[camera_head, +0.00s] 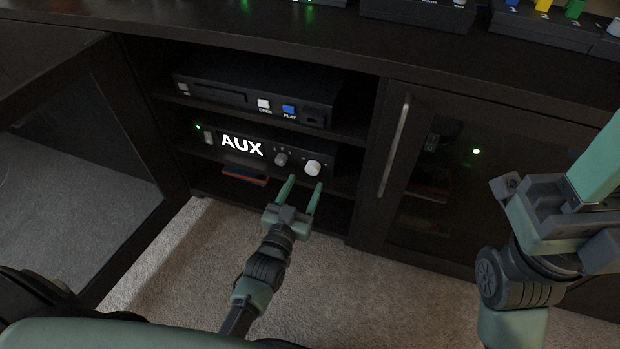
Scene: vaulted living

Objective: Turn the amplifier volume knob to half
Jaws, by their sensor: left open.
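The amplifier (262,149) is a black unit on the middle shelf of the open cabinet, with a lit "AUX" display. A light round knob (313,168), the larger one, sits at its right end. A smaller grey knob (281,159) is to the left of it. Which mark the larger knob points to is too small to read. My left gripper (302,184) is open and empty, just below and in front of the two knobs, with its fingers apart and seemingly not touching either. My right gripper (598,168) is at the right edge, partly cut off; its opening is not visible.
A black disc player (250,88) sits on the shelf above. A glass door (80,170) stands open at left; a closed door with a long handle (395,148) is at right. A red-edged flat item (244,175) lies on the lower shelf. Carpet (205,245) is clear in front.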

